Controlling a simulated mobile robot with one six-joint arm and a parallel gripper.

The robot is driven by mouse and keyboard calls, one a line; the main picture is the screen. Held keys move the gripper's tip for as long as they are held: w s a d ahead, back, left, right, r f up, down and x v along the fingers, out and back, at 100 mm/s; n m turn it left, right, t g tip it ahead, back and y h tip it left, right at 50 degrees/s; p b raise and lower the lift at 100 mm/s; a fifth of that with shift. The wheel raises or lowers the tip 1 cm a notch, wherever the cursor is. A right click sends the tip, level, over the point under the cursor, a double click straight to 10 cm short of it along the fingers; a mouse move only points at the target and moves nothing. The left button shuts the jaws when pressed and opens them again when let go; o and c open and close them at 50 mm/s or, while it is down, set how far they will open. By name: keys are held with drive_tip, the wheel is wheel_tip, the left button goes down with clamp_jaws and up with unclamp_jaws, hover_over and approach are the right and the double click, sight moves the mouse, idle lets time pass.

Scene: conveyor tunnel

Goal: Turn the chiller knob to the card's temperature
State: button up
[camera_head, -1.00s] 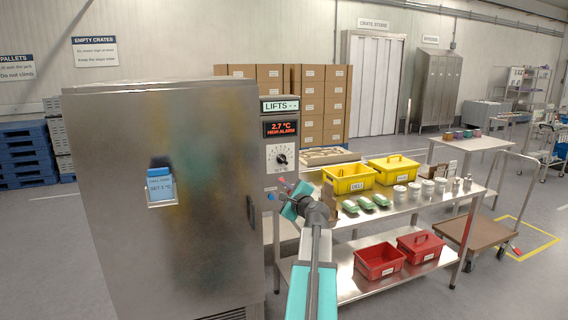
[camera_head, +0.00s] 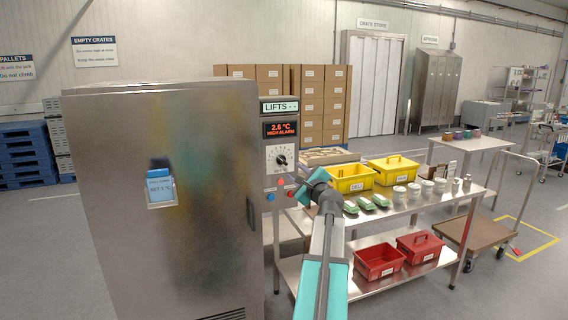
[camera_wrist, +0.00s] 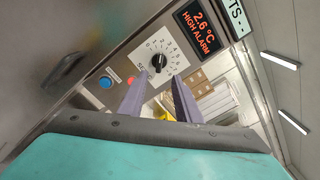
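The chiller knob (camera_head: 281,160) is a black dial on a white numbered plate, on the panel right of the steel chiller door. It shows larger in the wrist view (camera_wrist: 159,63). The display (camera_head: 281,129) above it reads 2.6 °C, HIGH ALARM. The blue and white card (camera_head: 160,187) is on the door; it has a SET line whose number is too small to read surely. My gripper (camera_head: 297,187) is below and right of the knob in the head view. In the wrist view its two fingers (camera_wrist: 157,82) are apart and empty, with the knob beyond their tips, not touched.
A blue button (camera_wrist: 106,82) and a red button (camera_wrist: 131,79) sit on the panel below the knob. The door handle (camera_head: 251,212) is left of the panel. A steel table (camera_head: 412,208) with yellow bins (camera_head: 349,180) and jars stands close on the right.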

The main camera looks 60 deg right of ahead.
sight(283, 161)
drive_tip(key=shift+p+x, duration=1.65)
drive_tip(key=shift+x, duration=4.6)
clamp_jaws()
